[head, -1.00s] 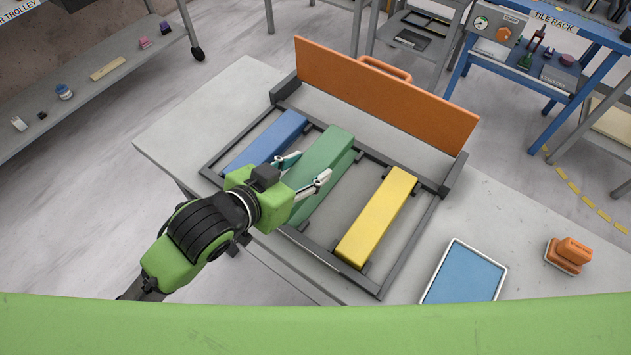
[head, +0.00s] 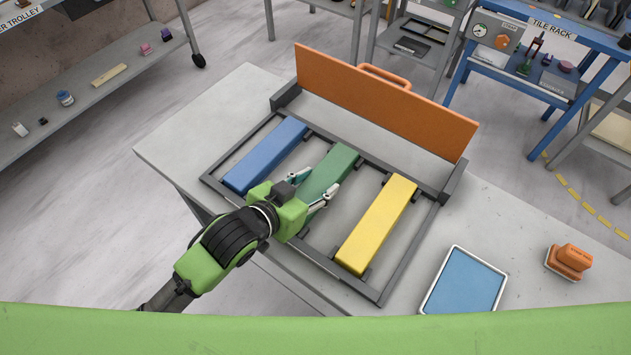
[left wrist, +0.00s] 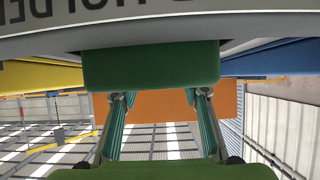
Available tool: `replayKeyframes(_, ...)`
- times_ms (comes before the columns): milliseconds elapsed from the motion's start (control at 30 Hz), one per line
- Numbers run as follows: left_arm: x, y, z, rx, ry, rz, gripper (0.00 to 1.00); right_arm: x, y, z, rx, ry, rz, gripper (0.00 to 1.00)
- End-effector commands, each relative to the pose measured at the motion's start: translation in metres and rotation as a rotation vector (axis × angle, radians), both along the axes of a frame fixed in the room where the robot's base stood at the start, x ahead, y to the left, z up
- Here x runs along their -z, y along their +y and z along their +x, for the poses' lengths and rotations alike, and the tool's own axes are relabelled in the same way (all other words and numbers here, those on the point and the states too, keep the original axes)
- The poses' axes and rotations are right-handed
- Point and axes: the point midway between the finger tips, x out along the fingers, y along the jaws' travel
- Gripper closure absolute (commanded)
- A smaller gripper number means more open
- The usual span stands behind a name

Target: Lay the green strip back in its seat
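The green strip (head: 332,169) lies between the blue strip (head: 266,154) and the yellow strip (head: 377,222), running the same way, low in the dark frame (head: 287,261). My left gripper (head: 322,180) has its fingers on both sides of the green strip and looks shut on it. The gripper body hides the strip's near end in the head view. In the left wrist view the strip's end (left wrist: 150,66) shows above the fingertips. Whether the strip rests fully in its seat I cannot tell. My right gripper is not in view.
An orange board (head: 385,100) stands along the frame's back edge. A blue tray (head: 465,284) and an orange block-like tool (head: 569,261) sit to the right on the slab (head: 187,133). The slab's left end is bare.

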Motion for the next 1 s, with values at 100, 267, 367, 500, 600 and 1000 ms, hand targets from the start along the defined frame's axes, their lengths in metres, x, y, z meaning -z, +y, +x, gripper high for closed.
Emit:
replayKeyframes(100, 0.000, 0.000, 0.000, 0.000, 0.001, 0.001, 0.42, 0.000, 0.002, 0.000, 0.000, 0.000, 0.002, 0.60)
replayKeyframes(267, 0.000, 0.000, 0.000, 0.000, 0.001, 0.000, 0.42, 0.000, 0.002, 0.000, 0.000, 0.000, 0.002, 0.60)
replayKeyframes(367, 0.000, 0.000, 0.000, 0.000, 0.001, 0.000, 0.42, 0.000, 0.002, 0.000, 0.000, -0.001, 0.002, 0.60)
replayKeyframes(500, -0.003, 0.002, -0.003, 0.000, 0.002, 0.000, 0.42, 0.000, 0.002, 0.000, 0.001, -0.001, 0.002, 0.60)
replayKeyframes(600, -0.008, 0.009, -0.011, -0.001, 0.003, 0.000, 0.42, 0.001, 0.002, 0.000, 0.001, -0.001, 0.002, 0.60)
replayKeyframes(1000, -0.047, 0.049, -0.068, 0.001, 0.002, 0.001, 0.42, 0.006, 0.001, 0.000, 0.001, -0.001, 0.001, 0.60)
